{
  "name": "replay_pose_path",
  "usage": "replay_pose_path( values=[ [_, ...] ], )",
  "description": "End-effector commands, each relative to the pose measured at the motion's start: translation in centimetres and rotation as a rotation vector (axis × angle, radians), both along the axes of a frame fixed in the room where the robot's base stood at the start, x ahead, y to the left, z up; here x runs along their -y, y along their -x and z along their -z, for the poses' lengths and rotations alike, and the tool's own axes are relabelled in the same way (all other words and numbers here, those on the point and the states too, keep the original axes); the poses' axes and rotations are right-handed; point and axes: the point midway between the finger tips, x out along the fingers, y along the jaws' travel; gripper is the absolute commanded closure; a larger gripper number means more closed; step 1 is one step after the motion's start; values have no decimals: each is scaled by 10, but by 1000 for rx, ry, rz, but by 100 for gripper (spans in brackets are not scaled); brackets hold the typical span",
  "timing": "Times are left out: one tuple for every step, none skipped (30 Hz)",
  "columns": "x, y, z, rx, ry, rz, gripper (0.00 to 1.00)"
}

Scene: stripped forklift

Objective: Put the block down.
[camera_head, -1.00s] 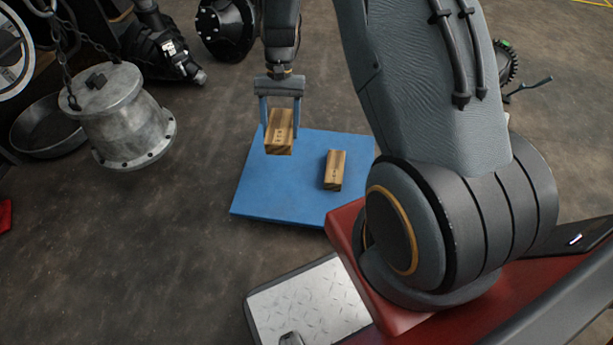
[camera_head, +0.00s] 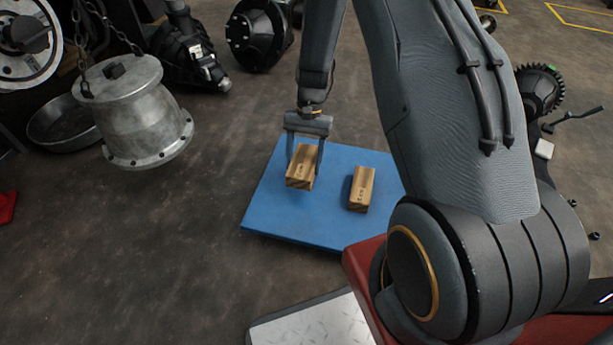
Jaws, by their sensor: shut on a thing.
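A wooden block (camera_head: 301,168) with dark marks and dark-striped ends is held between the fingers of my gripper (camera_head: 304,164). The gripper points down and is shut on the block. The block is over the left part of a blue board (camera_head: 277,217) on the floor. I cannot tell whether its underside touches the board. A second, similar wooden block (camera_head: 361,189) lies on the board to the right of the held one, with a gap of bare blue between them.
A grey metal bell-shaped part (camera_head: 140,112) hangs on chains at the left, above a dark round pan (camera_head: 62,124). Dark machine parts (camera_head: 258,36) stand at the back. A gear (camera_head: 540,90) lies at the right. The board's front left is bare.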

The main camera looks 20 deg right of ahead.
Motion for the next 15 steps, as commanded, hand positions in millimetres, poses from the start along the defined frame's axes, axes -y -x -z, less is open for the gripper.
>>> replay_pose_path(
  values=[
    [0, -1, 5, 0, 0, 0, 77],
    [0, -1, 7, 0, 0, 0, 77],
    [0, -1, 11, 0, 0, 0, 77],
    [0, -1, 15, 0, 0, 0, 77],
    [0, -1, 20, -1, -1, 0, 77],
    [0, -1, 27, -1, -1, 0, 77],
    [0, 0, 32, -1, 0, 0, 77],
    [0, -1, 37, -1, 0, -1, 77],
    [0, -1, 43, 0, 0, -1, 77],
    [0, -1, 47, 0, 0, -1, 77],
    [0, -1, 49, 0, 0, -1, 77],
    [0, -1, 50, 0, -1, -2, 77],
    [0, -1, 51, 1, 0, -2, 77],
    [0, -1, 50, 1, 0, -2, 77],
    [0, 0, 49, 1, 0, -2, 77]
  ],
)
